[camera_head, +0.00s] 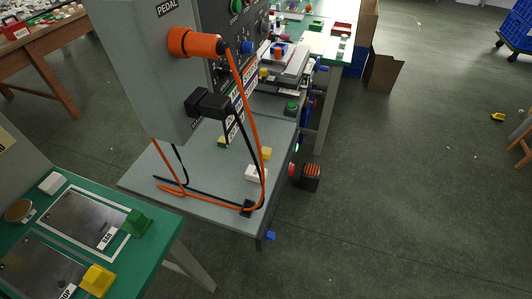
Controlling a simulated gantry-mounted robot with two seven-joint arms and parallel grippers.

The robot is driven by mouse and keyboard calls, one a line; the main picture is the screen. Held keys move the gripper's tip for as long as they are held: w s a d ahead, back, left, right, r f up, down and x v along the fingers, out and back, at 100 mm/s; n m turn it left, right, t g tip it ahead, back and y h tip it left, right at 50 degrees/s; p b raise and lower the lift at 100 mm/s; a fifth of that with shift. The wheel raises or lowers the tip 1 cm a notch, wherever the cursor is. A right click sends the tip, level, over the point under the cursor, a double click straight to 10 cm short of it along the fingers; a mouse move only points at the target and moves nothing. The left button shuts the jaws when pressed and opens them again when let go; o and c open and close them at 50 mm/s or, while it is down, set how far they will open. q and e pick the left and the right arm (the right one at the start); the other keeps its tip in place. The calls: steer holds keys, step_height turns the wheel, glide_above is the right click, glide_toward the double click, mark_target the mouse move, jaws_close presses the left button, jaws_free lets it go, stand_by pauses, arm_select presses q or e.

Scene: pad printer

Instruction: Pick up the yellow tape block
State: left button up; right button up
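A yellow block (98,280) sits on the green table at the lower left, at the corner of a metal plate. A smaller yellow block (266,154) lies on the grey machine's base, above a white block. Another yellow object (498,117) lies on the floor at the far right. I cannot tell for certain which of these is the tape block. Neither of my grippers is in view.
The green table (160,250) also holds a green block (137,223), a white block (52,183) and a round tan-topped item (18,210). The grey machine (150,70) has an orange plug (195,43) with hanging orange and black cables. The floor at right is mostly clear.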

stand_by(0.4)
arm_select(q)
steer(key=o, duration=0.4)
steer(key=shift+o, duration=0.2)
